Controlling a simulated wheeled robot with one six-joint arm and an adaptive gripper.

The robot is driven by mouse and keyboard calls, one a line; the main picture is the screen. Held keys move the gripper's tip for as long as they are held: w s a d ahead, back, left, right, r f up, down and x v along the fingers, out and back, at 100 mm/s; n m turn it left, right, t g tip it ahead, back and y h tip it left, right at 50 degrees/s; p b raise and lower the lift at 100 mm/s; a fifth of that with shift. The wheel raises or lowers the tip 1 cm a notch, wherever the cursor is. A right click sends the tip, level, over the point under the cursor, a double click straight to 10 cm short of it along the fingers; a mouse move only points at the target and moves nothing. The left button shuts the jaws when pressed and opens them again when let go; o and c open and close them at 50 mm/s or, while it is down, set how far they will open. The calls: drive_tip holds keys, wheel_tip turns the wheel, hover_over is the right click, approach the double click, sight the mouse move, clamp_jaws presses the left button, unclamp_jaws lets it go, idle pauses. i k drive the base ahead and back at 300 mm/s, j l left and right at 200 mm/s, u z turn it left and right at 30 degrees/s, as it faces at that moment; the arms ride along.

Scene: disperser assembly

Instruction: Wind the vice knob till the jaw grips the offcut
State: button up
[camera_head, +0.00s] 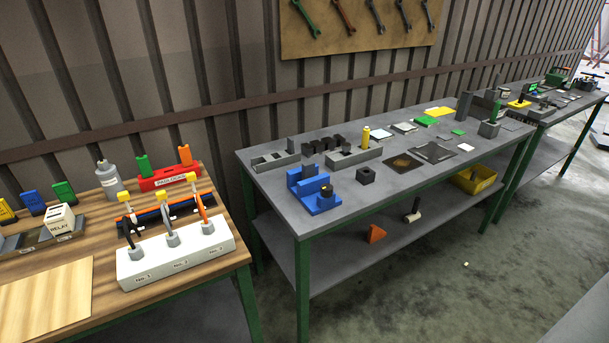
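A small blue vice (322,206) sits at the near left corner of the grey metal bench. A dark round knob (327,190) with a brownish top stands at its front right. A grey block (309,170), which looks like the offcut, shows at the upright blue part of the vice. I cannot tell at this distance whether the jaw touches it. My gripper is not in view, and nothing of my arm shows near the vice.
A dark cube (366,175) stands just right of the vice. Grey trays (276,161) and a yellow cylinder (365,136) stand behind.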

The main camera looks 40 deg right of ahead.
sight(326, 189)
drive_tip(key=z, duration=0.8)
